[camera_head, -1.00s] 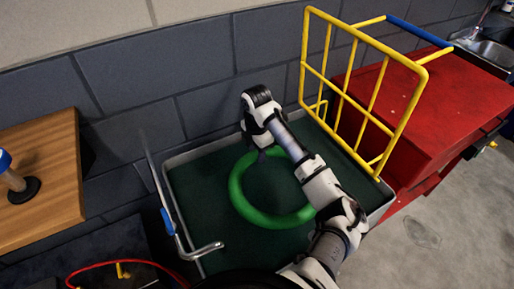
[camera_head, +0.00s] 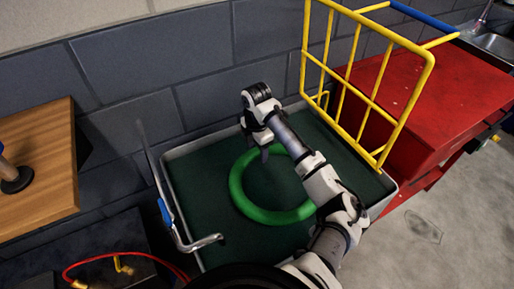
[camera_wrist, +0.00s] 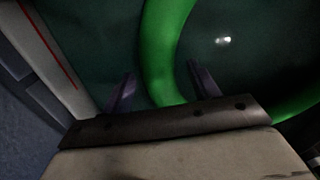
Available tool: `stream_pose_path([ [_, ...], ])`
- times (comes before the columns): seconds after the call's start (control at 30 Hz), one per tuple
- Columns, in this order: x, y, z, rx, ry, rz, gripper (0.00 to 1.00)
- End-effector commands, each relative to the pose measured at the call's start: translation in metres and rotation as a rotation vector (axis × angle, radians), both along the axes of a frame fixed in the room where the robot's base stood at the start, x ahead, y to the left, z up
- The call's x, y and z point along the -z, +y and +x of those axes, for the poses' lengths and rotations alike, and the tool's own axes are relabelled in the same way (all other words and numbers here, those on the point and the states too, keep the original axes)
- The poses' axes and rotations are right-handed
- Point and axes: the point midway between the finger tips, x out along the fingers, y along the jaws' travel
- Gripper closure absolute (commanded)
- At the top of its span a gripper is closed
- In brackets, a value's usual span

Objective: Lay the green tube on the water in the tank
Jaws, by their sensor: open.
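The green tube (camera_head: 238,190) is a closed ring lying flat on the dark green water (camera_head: 207,232) inside the pale-rimmed tank (camera_head: 164,182). My gripper (camera_head: 265,154) points down at the far side of the ring. In the wrist view, my gripper (camera_wrist: 163,86) is open, with one finger on each side of a stretch of the green tube (camera_wrist: 160,55). A gap shows between the fingers and the tube. My arm hides the right part of the ring in the head view.
A yellow rack (camera_head: 376,85) stands over the tank's right side, beside a red cabinet (camera_head: 425,115). A bent metal handle (camera_head: 200,243) is at the left rim. A wooden bench (camera_head: 45,165) is at left; a grey block wall (camera_head: 190,60) stands behind.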

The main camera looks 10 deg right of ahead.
Motion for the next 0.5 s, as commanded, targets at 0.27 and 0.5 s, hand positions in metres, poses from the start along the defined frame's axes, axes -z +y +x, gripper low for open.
stream_pose_path([
  [0.27, -0.006, 0.000, 0.000, 0.000, -0.001, 0.000, 0.39],
  [0.5, -0.051, 0.001, 0.002, -0.002, -0.004, -0.001, 0.39],
])
